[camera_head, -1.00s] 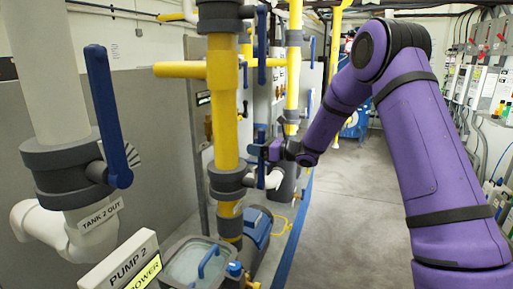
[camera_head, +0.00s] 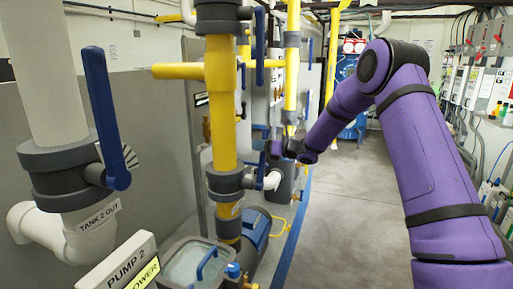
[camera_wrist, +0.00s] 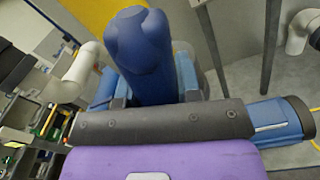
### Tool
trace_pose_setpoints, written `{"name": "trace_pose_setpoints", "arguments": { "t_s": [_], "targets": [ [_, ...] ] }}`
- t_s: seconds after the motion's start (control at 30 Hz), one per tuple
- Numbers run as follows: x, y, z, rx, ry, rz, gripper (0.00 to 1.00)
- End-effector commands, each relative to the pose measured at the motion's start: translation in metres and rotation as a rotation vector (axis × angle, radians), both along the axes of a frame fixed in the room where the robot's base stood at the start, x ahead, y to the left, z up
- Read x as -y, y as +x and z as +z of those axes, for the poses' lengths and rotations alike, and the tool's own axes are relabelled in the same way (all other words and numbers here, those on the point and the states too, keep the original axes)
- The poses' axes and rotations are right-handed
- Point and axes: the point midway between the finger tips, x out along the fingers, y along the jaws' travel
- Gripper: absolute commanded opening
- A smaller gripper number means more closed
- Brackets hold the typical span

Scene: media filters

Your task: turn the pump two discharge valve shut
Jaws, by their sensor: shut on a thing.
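The grey valve body (camera_head: 228,181) sits on the yellow vertical pipe (camera_head: 221,110) above the pump, behind the PUMP 2 sign (camera_head: 128,268). Its blue handle (camera_head: 261,171) stands roughly upright on the right side of the body. In the wrist view the blue handle (camera_wrist: 143,55) fills the space between the two fingers. My gripper (camera_wrist: 147,88) is shut on it, with one blue finger on each side. In the head view my gripper (camera_head: 266,150) is small and partly hides the upper part of the handle.
A TANK 2 OUT valve (camera_head: 70,175) with a long blue handle stands at the left front. More yellow pipes and blue-handled valves stand close behind the gripped one. A white pipe (camera_wrist: 78,72) lies near my gripper. The floor (camera_head: 345,210) to the right is clear.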

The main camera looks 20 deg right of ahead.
Motion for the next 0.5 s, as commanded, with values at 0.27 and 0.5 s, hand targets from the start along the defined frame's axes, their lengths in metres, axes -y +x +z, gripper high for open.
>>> {"name": "trace_pose_setpoints", "arguments": {
  "t_s": [0.27,0.5],
  "targets": [
    [0.023,0.029,-0.019,-0.210,0.155,-0.004,0.00],
    [0.038,0.050,-0.041,-0.396,0.290,-0.004,0.00]
  ]
}}
